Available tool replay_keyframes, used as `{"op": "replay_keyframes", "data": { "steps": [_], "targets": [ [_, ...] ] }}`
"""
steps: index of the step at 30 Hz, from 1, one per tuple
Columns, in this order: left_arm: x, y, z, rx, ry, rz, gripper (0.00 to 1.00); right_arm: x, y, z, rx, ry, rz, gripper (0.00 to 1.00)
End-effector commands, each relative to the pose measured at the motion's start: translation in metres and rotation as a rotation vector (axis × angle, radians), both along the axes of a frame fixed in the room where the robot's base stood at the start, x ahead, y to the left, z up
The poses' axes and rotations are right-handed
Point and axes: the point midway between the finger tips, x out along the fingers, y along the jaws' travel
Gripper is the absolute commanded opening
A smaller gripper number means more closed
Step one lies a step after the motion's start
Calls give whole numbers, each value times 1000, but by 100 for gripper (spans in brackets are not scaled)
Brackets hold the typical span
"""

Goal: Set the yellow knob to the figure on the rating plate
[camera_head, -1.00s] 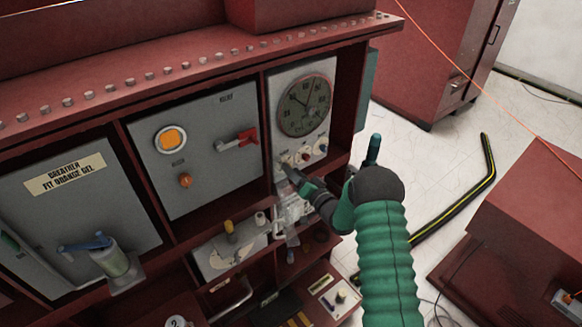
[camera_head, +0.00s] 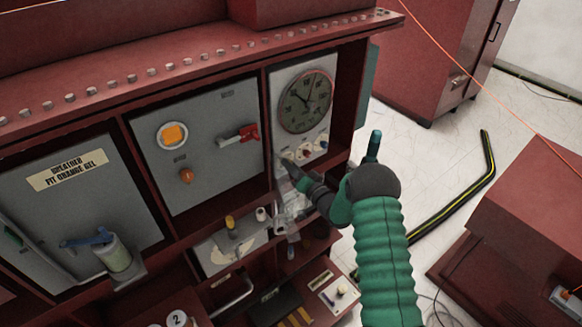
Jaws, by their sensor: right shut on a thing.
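A yellow knob (camera_head: 230,223) stands on a pale plate (camera_head: 212,258) with a light, fan-shaped mark, in the lower middle bay of the red cabinet. My right gripper (camera_head: 285,166) is up and to the right of that knob, apart from it, at the lower left of the gauge panel. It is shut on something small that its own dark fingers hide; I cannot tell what. Small knobs (camera_head: 304,153) sit in a row under the round gauge (camera_head: 306,102), beside the fingertips. I cannot pick out a readable rating plate. My left gripper is out of view.
A grey door holds an orange lamp (camera_head: 173,135), an orange knob (camera_head: 187,176) and a red handle (camera_head: 249,134). A breather door (camera_head: 70,200) is at the left. Clear, glassy parts (camera_head: 292,207) lie below my gripper. A black-yellow floor strip (camera_head: 465,200) is at the right.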

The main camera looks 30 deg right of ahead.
Motion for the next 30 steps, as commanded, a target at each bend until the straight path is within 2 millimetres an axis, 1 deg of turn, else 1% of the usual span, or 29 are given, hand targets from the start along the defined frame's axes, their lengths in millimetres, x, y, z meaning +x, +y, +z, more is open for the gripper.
{"op": "replay_keyframes", "data": {
  "steps": [5,11,17,30],
  "targets": [
    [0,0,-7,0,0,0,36,-1,-2,-3,-37,0,-4,0],
    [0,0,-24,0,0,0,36,-1,-2,-6,-144,-9,-4,0],
    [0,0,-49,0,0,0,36,-1,-2,-8,-311,-21,-4,0],
    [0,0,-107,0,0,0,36,-1,-2,-9,-728,-55,-4,0]
  ]
}}
